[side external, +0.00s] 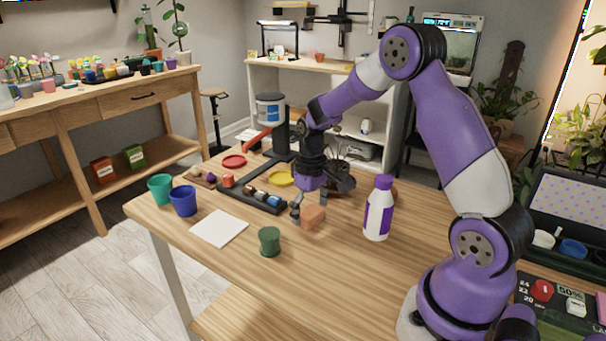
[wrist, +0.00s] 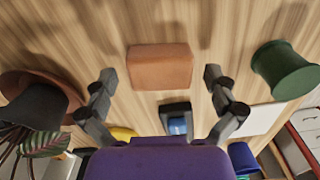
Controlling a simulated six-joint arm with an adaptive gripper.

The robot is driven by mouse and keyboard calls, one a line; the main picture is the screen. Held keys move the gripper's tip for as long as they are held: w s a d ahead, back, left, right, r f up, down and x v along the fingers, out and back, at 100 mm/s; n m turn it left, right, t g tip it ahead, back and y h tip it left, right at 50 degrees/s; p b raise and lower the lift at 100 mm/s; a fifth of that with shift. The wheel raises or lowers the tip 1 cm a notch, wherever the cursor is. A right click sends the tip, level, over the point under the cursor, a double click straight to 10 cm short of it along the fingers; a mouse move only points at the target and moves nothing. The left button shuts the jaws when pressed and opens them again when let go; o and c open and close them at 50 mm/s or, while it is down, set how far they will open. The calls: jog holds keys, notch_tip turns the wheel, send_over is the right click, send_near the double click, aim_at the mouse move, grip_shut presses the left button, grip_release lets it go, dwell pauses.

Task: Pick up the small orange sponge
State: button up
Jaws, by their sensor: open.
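The small orange sponge (side external: 312,217) is a brownish-orange block lying on the wooden table. In the wrist view the sponge (wrist: 160,66) sits at the upper middle, just ahead of and between the two fingertips. My gripper (side external: 302,209) is close above the sponge, pointing down. In the wrist view my gripper (wrist: 160,75) has its fingers spread, with a gap on each side of the sponge. Nothing is held. In the side view a finger is close to the sponge's left side; I cannot tell there whether it touches.
A dark green pot (side external: 269,241) stands left of the sponge and a purple-white bottle (side external: 378,208) stands right. A potted plant (side external: 340,176) is behind. A white sheet (side external: 219,228), a dark tray (side external: 252,199), a yellow saucer (side external: 281,179) and blue (side external: 183,201) and teal (side external: 160,188) pots lie further left.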

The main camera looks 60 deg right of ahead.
jog(key=shift+f, duration=0.2)
jog(key=c, duration=0.9)
jog(key=shift+r, duration=0.1)
